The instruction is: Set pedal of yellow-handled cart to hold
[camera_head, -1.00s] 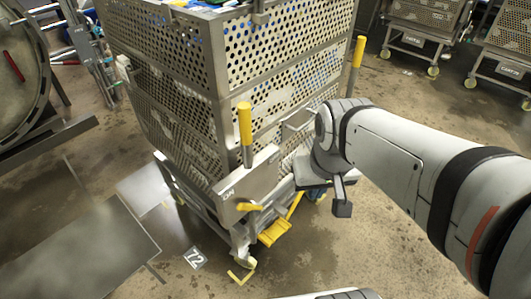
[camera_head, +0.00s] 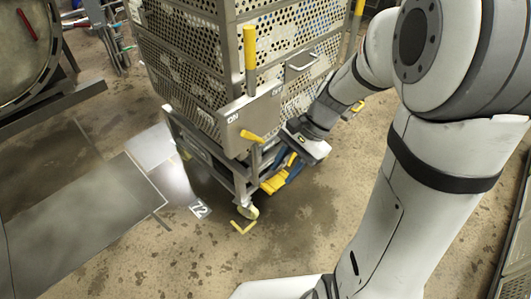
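The yellow-handled cart (camera_head: 185,62) is a perforated metal basket on a wheeled frame, in the upper middle of the head view. An upright yellow handle (camera_head: 250,48) stands at its near corner, and a short yellow lever (camera_head: 251,136) sticks out from the plate below. The yellow pedal (camera_head: 273,184) is low on the cart, just right of the near wheel. My gripper (camera_head: 289,166) points down beside the pedal, very close to it; I cannot tell whether they touch. Its fingers are small and partly hidden, so their opening is unclear.
A caster (camera_head: 248,211) stands by a yellow floor corner mark (camera_head: 243,227) and a "72" floor label (camera_head: 200,208). A metal plate (camera_head: 75,225) lies at left, below the round vessel (camera_head: 25,50). Open wet floor lies in front of the cart.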

